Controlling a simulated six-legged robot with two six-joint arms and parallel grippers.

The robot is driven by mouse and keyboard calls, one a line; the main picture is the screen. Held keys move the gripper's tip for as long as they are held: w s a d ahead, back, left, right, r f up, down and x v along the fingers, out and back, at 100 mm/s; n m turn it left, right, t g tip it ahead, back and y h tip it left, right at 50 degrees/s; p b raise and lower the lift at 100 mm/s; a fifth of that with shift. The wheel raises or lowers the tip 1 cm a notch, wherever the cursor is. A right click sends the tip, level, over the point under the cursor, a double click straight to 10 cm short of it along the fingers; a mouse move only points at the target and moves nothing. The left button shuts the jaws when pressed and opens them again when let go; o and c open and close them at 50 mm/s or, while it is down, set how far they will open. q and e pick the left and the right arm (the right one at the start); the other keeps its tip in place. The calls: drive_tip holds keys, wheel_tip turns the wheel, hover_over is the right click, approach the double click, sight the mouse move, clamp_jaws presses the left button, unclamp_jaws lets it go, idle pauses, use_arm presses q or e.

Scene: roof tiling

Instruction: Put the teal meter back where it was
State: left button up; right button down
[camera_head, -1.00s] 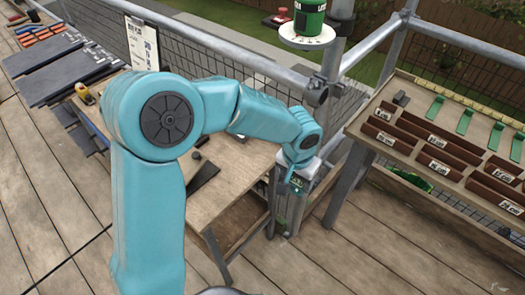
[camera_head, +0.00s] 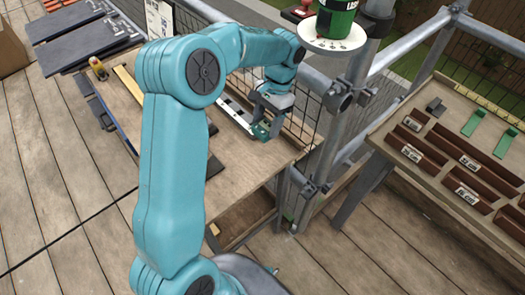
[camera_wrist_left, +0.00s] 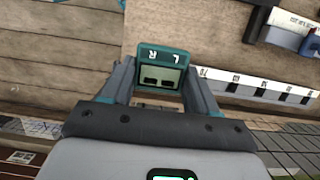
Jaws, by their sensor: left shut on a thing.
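The teal meter (camera_head: 261,131) is a small box with a grey display. In the left wrist view, the meter (camera_wrist_left: 161,55) shows its display and the letters L and R between my two fingers. My left gripper (camera_head: 266,121) is shut on it, over the back right part of the wooden workbench (camera_head: 160,135). I cannot tell whether the meter touches the bench. A white marked strip (camera_head: 236,116) lies just left of the gripper; it also shows in the left wrist view (camera_wrist_left: 258,87). My right gripper is not in view.
A green can (camera_head: 335,18) stands on a round white plate (camera_head: 333,47) by the scaffold post. A sloped board (camera_head: 440,120) with labelled brown strips is at the right. Dark panels (camera_head: 85,38) lie at upper left.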

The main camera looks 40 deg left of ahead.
use_arm(q)
drive_tip(key=x, duration=0.2)
drive_tip(key=w+x, duration=0.1)
drive_tip(key=x, duration=0.2)
drive_tip(key=shift+a+f, duration=0.1)
drive_tip(key=shift+f, duration=0.35)
drive_tip(key=shift+s+f, duration=0.15)
drive_tip(key=shift+f, duration=0.15)
wheel_tip(320, 180, down, 3)
drive_tip(key=shift+f, duration=0.25)
drive_tip(key=shift+r, duration=0.1)
